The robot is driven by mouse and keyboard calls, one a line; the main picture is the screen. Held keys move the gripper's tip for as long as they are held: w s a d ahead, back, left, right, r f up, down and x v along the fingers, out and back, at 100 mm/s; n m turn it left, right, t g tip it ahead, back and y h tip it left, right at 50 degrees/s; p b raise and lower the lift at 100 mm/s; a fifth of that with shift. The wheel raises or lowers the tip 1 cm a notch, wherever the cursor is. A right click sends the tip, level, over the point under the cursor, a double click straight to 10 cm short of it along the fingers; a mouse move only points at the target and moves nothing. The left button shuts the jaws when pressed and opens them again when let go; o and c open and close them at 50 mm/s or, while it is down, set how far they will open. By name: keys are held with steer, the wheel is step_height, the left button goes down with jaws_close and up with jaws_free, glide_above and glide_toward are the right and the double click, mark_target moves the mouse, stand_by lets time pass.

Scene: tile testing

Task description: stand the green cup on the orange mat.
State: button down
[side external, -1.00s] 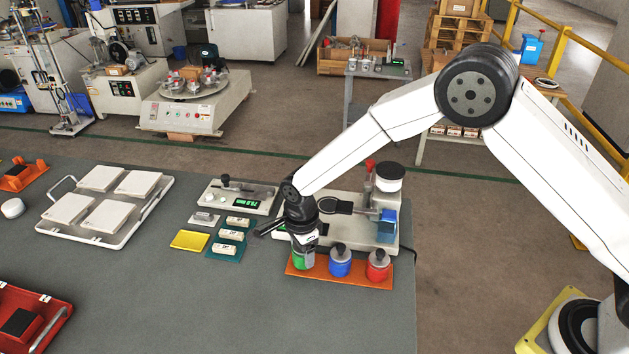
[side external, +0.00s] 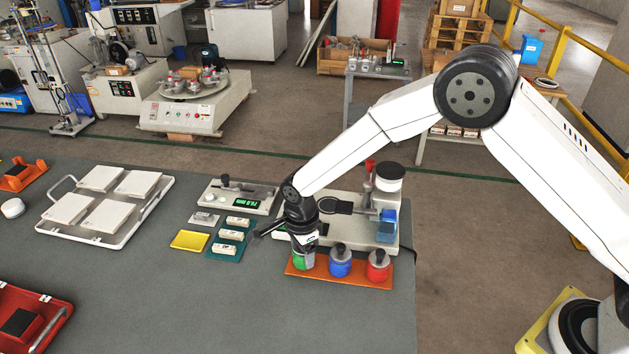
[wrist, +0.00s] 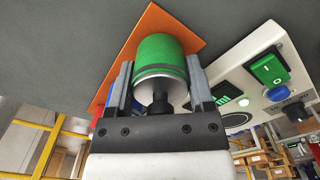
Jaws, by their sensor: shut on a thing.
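The green cup (side external: 303,261) is at the left end of the orange mat (side external: 340,277). My gripper (side external: 303,247) comes down over it from above and is shut on it. In the wrist view the green cup (wrist: 160,60) sits between the two fingers of my gripper (wrist: 158,85), with the orange mat (wrist: 150,22) behind it. The cup looks upright. I cannot tell whether its base touches the mat or is slightly above it. My gripper hides the cup's upper part in the side view.
A blue cup (side external: 340,264) and a red cup (side external: 378,266) with black knobs stand on the same mat, to the right. A pale machine (side external: 391,208) stands just behind. The grey table's front is clear.

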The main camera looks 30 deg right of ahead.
steer(key=shift+f, duration=0.2)
stand_by(0.4)
jaws_free()
steer(key=shift+r, duration=3)
steer(key=shift+d, duration=0.15)
steer(key=shift+s+d+r+n, duration=0.1)
steer(key=shift+d+r+n, duration=0.1)
steer(key=shift+d+n, duration=0.1)
steer(key=s+d+r+n+t, duration=0.1)
steer(key=s+d+r+n, duration=0.2)
steer(key=s+d+n, duration=0.6)
steer(key=s+d+r+n+t, duration=0.1)
steer(key=s+d+r+n, duration=0.2)
steer(key=s+d+n, duration=0.5)
steer(key=shift+s+d+r+n+t, duration=0.35)
steer(key=shift+s+d, duration=0.25)
steer(key=shift+s, duration=0.35)
